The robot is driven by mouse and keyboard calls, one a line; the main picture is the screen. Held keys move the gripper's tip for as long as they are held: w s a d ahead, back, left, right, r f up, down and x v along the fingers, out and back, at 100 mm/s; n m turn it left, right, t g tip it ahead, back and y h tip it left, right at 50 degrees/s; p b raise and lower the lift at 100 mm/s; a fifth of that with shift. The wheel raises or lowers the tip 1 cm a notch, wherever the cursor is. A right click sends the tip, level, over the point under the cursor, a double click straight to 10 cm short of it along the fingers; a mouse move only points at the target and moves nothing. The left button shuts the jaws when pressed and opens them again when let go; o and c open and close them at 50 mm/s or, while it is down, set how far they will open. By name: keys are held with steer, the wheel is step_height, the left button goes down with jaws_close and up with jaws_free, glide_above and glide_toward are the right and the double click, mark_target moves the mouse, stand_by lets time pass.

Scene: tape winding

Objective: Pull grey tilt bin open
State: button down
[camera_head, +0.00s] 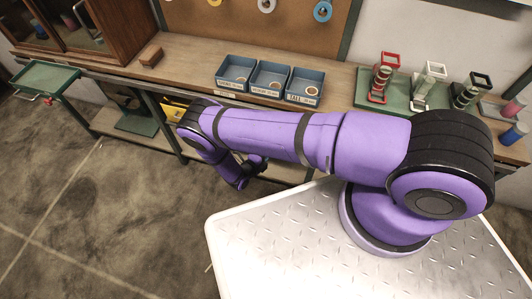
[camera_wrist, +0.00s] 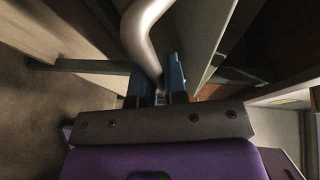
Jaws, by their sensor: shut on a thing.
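In the wrist view my gripper (camera_wrist: 160,88) has its two blue fingers shut around a curved, pale grey bar handle (camera_wrist: 145,30). Beside the handle on the right runs a long grey panel (camera_wrist: 196,45), which looks like the front of the grey tilt bin. How far this panel is tilted I cannot tell. In the head view my purple arm reaches across to the front of the workbench (camera_head: 185,77). My gripper's end sits low in front of the bench. The grey bin is hidden behind my arm and the bench there.
Three blue labelled trays (camera_head: 270,78) stand on the bench. A green mat (camera_head: 398,101) with several spool stands lies to their right. A wooden block (camera_head: 150,55) is at the left. A green tray stand (camera_head: 48,76) stands left of the bench. The floor in front is clear.

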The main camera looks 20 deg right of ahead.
stand_by(0.4)
steer(key=c, duration=1.2)
jaws_free()
steer(key=v, duration=1)
steer(key=shift+s+a, duration=0.2)
steer(key=shift+a, duration=0.1)
steer(key=shift+r, duration=0.1)
